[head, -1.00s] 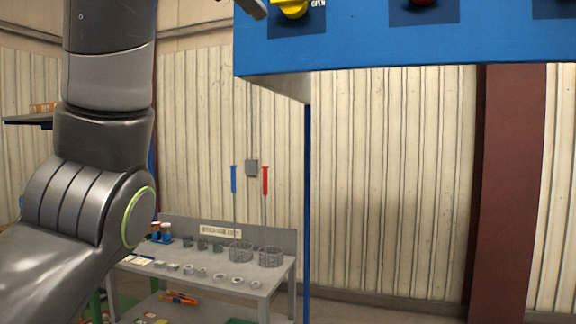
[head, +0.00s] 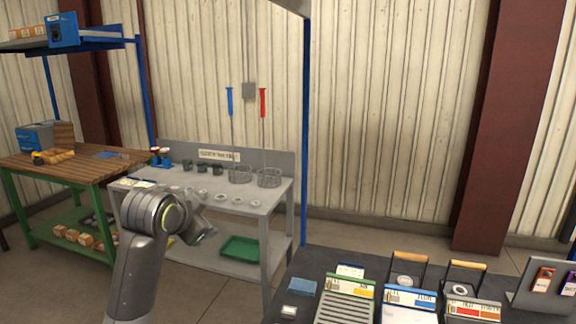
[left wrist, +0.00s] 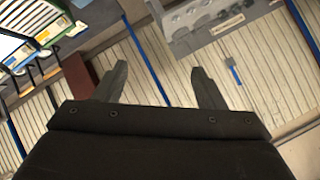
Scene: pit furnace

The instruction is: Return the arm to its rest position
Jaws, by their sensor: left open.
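My left arm stands low at the left in the head view, folded at the elbow in front of the grey bench. In the left wrist view my left gripper (left wrist: 160,88) has its two dark fingers spread apart, with nothing between them but the far wall and a blue post. Its fingers cannot be made out clearly in the head view. My right gripper is in neither view.
The grey bench (head: 262,205) holds wire baskets (head: 268,178) and small parts. A green-framed wooden table (head: 60,165) stands at the left. A dark table (head: 300,262) with trays is at the lower right, close by. A blue post (head: 306,130) rises between.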

